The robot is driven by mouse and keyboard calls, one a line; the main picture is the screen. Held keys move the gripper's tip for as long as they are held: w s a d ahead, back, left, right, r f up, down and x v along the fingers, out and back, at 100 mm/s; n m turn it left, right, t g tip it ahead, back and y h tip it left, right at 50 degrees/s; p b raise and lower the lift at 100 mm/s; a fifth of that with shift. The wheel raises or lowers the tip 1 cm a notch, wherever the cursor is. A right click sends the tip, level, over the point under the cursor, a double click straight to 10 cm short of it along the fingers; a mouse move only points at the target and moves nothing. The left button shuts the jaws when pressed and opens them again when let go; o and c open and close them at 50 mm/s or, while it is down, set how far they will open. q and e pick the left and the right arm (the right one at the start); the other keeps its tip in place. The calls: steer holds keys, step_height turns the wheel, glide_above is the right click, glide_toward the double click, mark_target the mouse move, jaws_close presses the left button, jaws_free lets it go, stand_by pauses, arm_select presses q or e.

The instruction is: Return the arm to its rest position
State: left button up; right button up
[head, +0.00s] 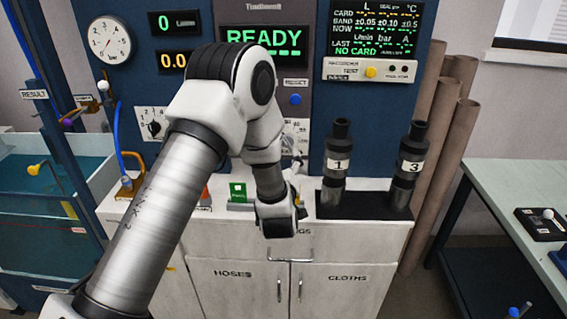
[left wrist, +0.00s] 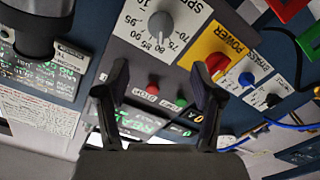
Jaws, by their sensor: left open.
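My left arm (head: 160,215) comes in from the lower left, bends high at its elbow in front of the READY display, and drops to its wrist (head: 277,218) at the cabinet's front edge. My left gripper (left wrist: 160,82) shows in the left wrist view with its two dark fingers apart and nothing between them. It faces the control panel, which appears upside down there. In the head view the fingers are mostly hidden behind the wrist. My right gripper is in neither view.
Two dark pump tubes, labelled 1 (head: 336,163) and 3 (head: 411,163), stand upright in a black rack (head: 362,206) right of my wrist. A green block (head: 238,190) sits left of it. A blue tank (head: 50,220) is at left; a side table (head: 520,180) is at right.

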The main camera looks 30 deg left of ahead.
arm_select(q)
steer(key=shift+s+d, duration=0.1)
steer(key=shift+s, duration=0.1)
stand_by(0.3)
steer(key=s+d+f+m+g+h, duration=0.3)
steer(key=s+f, duration=0.4)
steer(key=f, duration=0.5)
steer(key=s+d+f+m+g+h, duration=0.2)
steer(key=s+d+f+g, duration=0.3)
steer(key=f, duration=0.7)
steer(key=s+d+f+m+g+h, duration=0.1)
steer(key=s+d+f+m+g, duration=0.1)
steer(key=s, duration=0.6)
steer(key=s+d+f+m+g+h, duration=0.2)
steer(key=s+f+g, duration=0.1)
steer(key=s, duration=0.5)
steer(key=s+d+f+m+g+h, duration=0.1)
steer(key=s+d+f+m+g, duration=0.1)
steer(key=s, duration=0.6)
steer(key=shift+f+m+g, duration=0.3)
steer(key=shift+f+m, duration=0.1)
steer(key=shift+f, duration=0.15)
